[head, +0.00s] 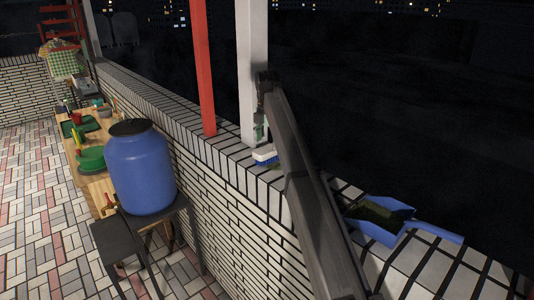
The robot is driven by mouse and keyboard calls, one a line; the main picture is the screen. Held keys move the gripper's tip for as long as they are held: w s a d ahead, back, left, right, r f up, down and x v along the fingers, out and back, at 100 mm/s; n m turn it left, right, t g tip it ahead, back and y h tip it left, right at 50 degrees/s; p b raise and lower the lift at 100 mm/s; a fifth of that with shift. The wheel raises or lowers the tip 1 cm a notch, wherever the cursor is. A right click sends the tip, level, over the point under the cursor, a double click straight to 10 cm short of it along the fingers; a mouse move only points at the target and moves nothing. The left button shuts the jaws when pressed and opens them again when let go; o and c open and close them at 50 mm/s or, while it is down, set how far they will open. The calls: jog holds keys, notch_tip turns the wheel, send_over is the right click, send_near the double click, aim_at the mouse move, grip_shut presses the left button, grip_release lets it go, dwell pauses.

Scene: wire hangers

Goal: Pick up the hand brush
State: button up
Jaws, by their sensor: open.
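The hand brush (264,155), with a white body and blue bristles, lies on top of the brick wall near the foot of the white post. Its right end runs close to my dark arm in the picture, and part of it may be hidden there. My gripper (260,131) hangs from the arm's far end, pointing down just above the brush. It is open and small in view, and its fingers appear apart from the brush. I cannot tell the exact gap.
A blue dustpan (385,219) with dark debris lies on the wall right of my arm. A white post (252,60) and a red post (203,70) stand beside the brush. A blue barrel (140,170) and a wooden table (95,138) with green dishes stand left, below the wall.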

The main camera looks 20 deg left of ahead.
jog(key=shift+s+f+p, duration=0.1)
jog(key=shift+f+p, duration=0.45)
jog(key=shift+f, duration=1.3)
jog(key=shift+d, duration=0.1)
jog(key=c, duration=1.3)
jog(key=shift+r, duration=0.2)
notch_tip(320, 180, up, 11)
jog(key=b, duration=0.4)
notch_tip(320, 180, up, 9)
jog(key=p, duration=0.7)
send_over(267, 149)
jog(key=shift+f, duration=0.1)
